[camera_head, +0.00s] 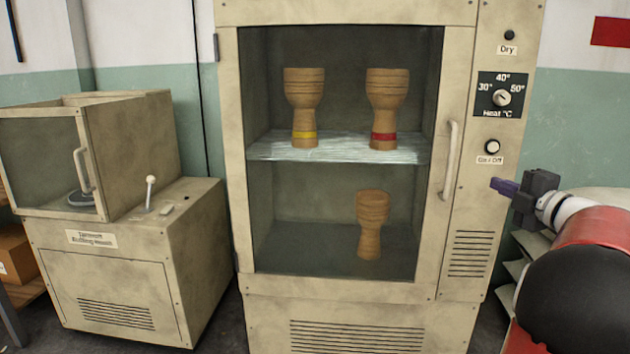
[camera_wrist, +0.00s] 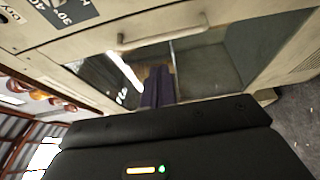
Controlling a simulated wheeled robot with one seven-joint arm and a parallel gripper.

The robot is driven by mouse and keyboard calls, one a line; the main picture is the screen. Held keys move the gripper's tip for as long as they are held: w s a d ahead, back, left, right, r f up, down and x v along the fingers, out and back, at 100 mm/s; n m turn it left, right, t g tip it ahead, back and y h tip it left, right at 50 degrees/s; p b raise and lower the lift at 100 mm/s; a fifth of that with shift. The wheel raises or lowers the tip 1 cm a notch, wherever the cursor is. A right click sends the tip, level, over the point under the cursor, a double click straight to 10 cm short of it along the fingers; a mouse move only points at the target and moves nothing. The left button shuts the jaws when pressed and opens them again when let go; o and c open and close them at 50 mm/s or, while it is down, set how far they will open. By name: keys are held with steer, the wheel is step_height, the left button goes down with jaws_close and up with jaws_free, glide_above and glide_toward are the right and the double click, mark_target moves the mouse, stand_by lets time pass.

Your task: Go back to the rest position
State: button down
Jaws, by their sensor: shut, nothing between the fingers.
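My gripper (camera_head: 503,186) is at the right in the head view, in front of the drying cabinet's right side, shut and empty. Its purple fingers also show in the wrist view (camera_wrist: 158,86), pressed together in front of the cabinet's glass. The cabinet (camera_head: 350,290) has its glass door closed. Behind the glass, a goblet drum with a yellow band (camera_head: 305,105) and one with a red band (camera_head: 386,105) stand upright on the shelf. A plain goblet drum (camera_head: 371,225) stands on the cabinet floor.
The door handle (camera_head: 450,160) and a control panel with a heat dial (camera_head: 502,97) and On/Off button (camera_head: 492,147) are close to my gripper. A smaller machine (camera_head: 115,260) with a lever (camera_head: 150,192) stands at the left. Stacked pale items lie behind my arm.

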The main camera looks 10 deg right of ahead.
steer(key=a+r+m+h, duration=0.5)
steer(key=a+m+h, duration=0.3)
steer(key=a+m, duration=0.3)
steer(key=s+a+f+m+g+y, duration=0.6)
steer(key=s+a+f+g, duration=0.6)
steer(key=s+a+f, duration=1.1)
steer(key=a+f+m, duration=0.1)
steer(key=a+m, duration=0.1)
steer(key=a, duration=0.2)
steer(key=shift+s+a+f, duration=0.15)
steer(key=shift+s+f, duration=0.05)
steer(key=shift+f, duration=0.05)
